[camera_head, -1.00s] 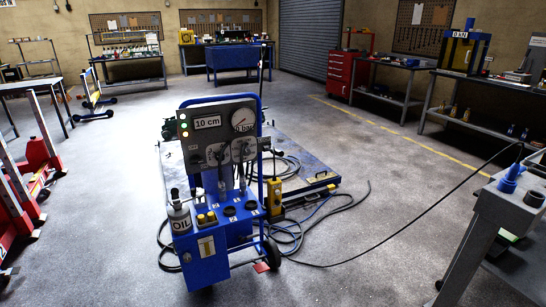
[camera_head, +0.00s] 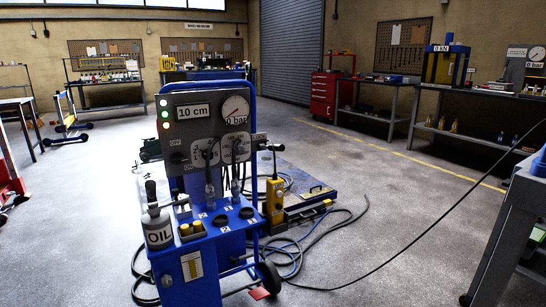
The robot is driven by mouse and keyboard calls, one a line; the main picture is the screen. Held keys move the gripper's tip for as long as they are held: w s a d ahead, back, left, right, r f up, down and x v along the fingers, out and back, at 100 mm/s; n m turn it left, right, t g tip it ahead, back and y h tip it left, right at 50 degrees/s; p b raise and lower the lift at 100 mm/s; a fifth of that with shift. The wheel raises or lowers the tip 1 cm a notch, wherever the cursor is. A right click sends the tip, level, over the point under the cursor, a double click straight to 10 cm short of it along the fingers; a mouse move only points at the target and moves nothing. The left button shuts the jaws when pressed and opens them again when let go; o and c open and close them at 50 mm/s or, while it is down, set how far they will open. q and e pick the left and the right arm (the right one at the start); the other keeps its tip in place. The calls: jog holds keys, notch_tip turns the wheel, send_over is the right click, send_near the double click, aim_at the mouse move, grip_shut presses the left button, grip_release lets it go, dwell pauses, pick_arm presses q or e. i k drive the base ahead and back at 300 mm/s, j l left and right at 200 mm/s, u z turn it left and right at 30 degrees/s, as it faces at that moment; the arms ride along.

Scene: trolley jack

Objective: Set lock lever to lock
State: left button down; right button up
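A blue wheeled hydraulic cart (camera_head: 205,270) stands close in front of me, with an upright grey panel (camera_head: 200,112) reading "10 cm" and a gauge (camera_head: 235,110) labelled "0 bar". Two upright dark levers, a left one (camera_head: 209,180) and a right one (camera_head: 235,165), stand in front of white scale plates on the panel. A black knob (camera_head: 179,158) sits at the panel's left. A black-topped handle (camera_head: 272,150) rises at the cart's right. I cannot tell which is the lock lever; no lock marking is legible. Neither of my grippers is in view.
An oil bottle (camera_head: 157,222) stands on the cart's left corner. A yellow pendant (camera_head: 275,200) is at its right. Hoses (camera_head: 340,225) lie on the floor behind and right. A grey bench (camera_head: 510,215) stands at the right; open floor lies between.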

aim_at(272, 148)
jog(key=i+u, duration=0.2)
jog(key=i, duration=0.25)
jog(key=i+l+u, duration=0.2)
jog(key=i, duration=0.3)
jog(key=i+u, duration=0.25)
jog(key=i, duration=0.2)
jog(key=i+l+u, duration=0.2)
jog(key=i, duration=0.25)
jog(key=l+z, duration=0.15)
jog(key=l, duration=0.25)
jog(key=i+l+z, duration=0.15)
jog(key=l, duration=0.2)
jog(key=j+u, duration=0.15)
jog(key=j, duration=0.2)
jog(key=k+j+u, duration=0.15)
jog(key=j, duration=0.2)
